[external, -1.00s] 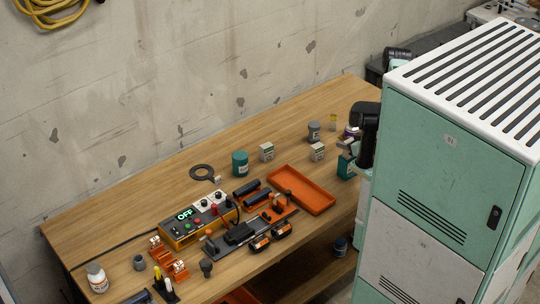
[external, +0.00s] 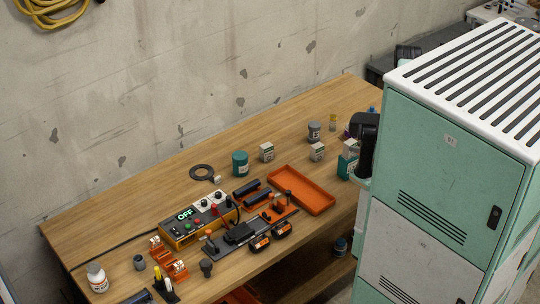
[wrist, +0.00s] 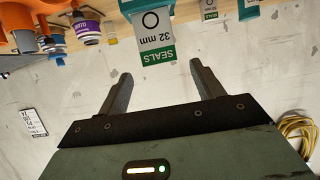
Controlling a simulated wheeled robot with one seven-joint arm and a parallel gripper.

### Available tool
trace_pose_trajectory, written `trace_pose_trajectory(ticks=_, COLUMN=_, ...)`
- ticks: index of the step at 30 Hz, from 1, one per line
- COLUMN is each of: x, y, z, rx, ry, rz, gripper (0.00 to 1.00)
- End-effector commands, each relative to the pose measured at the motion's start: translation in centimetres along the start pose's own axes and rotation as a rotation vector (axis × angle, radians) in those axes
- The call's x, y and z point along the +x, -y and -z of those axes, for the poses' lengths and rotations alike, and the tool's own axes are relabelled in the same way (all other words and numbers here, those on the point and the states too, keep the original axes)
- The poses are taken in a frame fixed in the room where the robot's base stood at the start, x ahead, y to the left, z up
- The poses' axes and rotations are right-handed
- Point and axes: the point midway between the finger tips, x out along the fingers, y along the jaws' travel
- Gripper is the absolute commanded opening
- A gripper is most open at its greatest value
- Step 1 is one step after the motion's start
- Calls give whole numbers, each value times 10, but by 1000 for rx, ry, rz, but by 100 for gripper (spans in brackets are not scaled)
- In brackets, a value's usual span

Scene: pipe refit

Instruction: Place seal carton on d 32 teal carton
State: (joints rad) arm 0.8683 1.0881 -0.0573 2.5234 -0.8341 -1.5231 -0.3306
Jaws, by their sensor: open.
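The seal carton (wrist: 156,37), white with a green SEALS band and "32 mm" print, shows upside down in the wrist view. It sits on the teal carton (wrist: 139,6), which is mostly cut off by the frame's top edge. In the external view the white seal carton (external: 350,148) stands upright on top of the teal carton (external: 344,168) at the table's right side. My gripper (wrist: 161,77) is open and empty, its two fingers apart from the seal carton and short of it. In the external view my dark arm and the cabinet hide the fingers.
A purple-labelled bottle (wrist: 88,27) and orange fittings (wrist: 50,15) are beside the stack. Two small white cartons (external: 267,152) (external: 317,151), a grey jar (external: 314,131), a teal can (external: 240,163) and an orange tray (external: 303,190) stand on the table. The tall cabinet (external: 450,160) blocks the right.

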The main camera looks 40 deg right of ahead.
Motion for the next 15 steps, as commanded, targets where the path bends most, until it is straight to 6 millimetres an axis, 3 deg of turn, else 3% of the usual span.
trace_pose_trajectory(ticks=3, x=-22, y=0, z=4, rx=4, ry=2, rz=-2, gripper=67)
trace_pose_trajectory(ticks=6, x=-30, y=0, z=4, rx=3, ry=2, rz=-1, gripper=67)
trace_pose_trajectory(ticks=15, x=-37, y=0, z=1, rx=-2, ry=2, rz=1, gripper=67)
